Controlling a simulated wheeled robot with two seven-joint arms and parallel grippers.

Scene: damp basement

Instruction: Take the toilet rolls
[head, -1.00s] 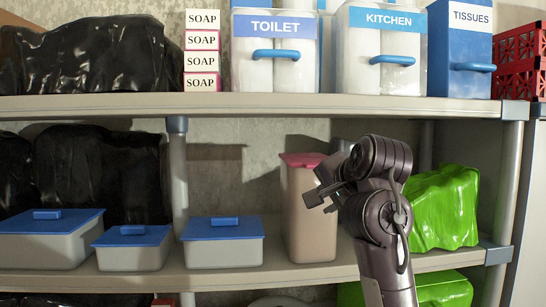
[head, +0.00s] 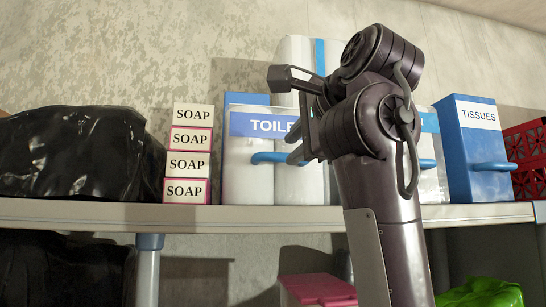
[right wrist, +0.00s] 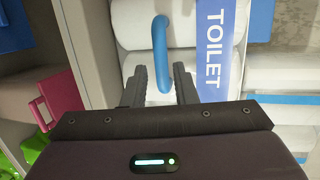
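The toilet roll pack (head: 247,182) stands on the upper shelf. It is clear wrapped, with white rolls, a blue "TOILET" label and a blue handle (head: 266,158). My right gripper (head: 286,116) is in front of its right part and hides the end of the label. In the right wrist view the pack (right wrist: 222,85) fills the middle. The blue handle (right wrist: 160,52) reaches down between the two dark fingers of my right gripper (right wrist: 159,82), with gaps beside it. The fingers are apart and hold nothing. I cannot tell how deep the handle sits between them. My left gripper is not in view.
Soap boxes (head: 188,152) are stacked left of the pack, beside a black bag (head: 70,155). A kitchen roll pack (head: 432,175), partly behind my arm, and a blue tissues box (head: 480,145) stand to the right, then a red crate (head: 532,160). The shelf edge (head: 180,217) runs below.

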